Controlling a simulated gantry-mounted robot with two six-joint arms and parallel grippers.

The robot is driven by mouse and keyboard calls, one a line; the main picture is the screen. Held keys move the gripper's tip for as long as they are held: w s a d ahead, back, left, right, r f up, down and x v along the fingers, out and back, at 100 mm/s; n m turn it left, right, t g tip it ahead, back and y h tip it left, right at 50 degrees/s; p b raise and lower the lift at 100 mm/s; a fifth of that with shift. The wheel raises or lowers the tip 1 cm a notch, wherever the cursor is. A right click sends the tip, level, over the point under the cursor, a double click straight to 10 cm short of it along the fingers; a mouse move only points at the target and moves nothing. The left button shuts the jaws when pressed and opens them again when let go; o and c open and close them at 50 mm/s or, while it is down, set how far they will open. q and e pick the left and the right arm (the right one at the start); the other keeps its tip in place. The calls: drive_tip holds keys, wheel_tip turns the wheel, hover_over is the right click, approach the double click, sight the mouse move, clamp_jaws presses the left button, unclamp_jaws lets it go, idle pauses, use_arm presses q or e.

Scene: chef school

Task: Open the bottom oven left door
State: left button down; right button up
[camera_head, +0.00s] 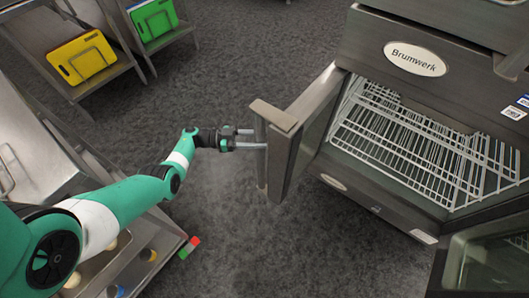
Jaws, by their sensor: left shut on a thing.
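The bottom oven (380,211) stands at the right, with wire racks (410,135) showing inside. Its left door (302,125) stands swung well out from the opening, toward the left. A vertical handle (261,165) runs along the door's outer free edge. My left gripper (262,139) reaches in from the left and is shut on this handle. The oven's right door (487,255) also stands open at the lower right. My right gripper is not in the picture.
A Brumwerk panel (370,35) lies above the oven opening. Shelves with a yellow board (83,57) and a green board (153,18) stand at the upper left. A metal counter with shelves (165,248) is at the lower left. Dark floor (235,65) lies clear between.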

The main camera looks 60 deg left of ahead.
use_arm(q)
drive_tip(key=shift+a+m+g+h+b, duration=0.35)
drive_tip(key=shift+a+b, duration=0.2)
drive_tip(key=shift+a, duration=0.35)
drive_tip(key=c, duration=0.7)
unclamp_jaws()
drive_tip(key=o, duration=0.3)
drive_tip(key=shift+w+d+r, duration=0.1)
drive_tip(key=shift+w, duration=0.3)
drive_tip(key=shift+o, duration=0.2)
drive_tip(key=shift+s, duration=0.25)
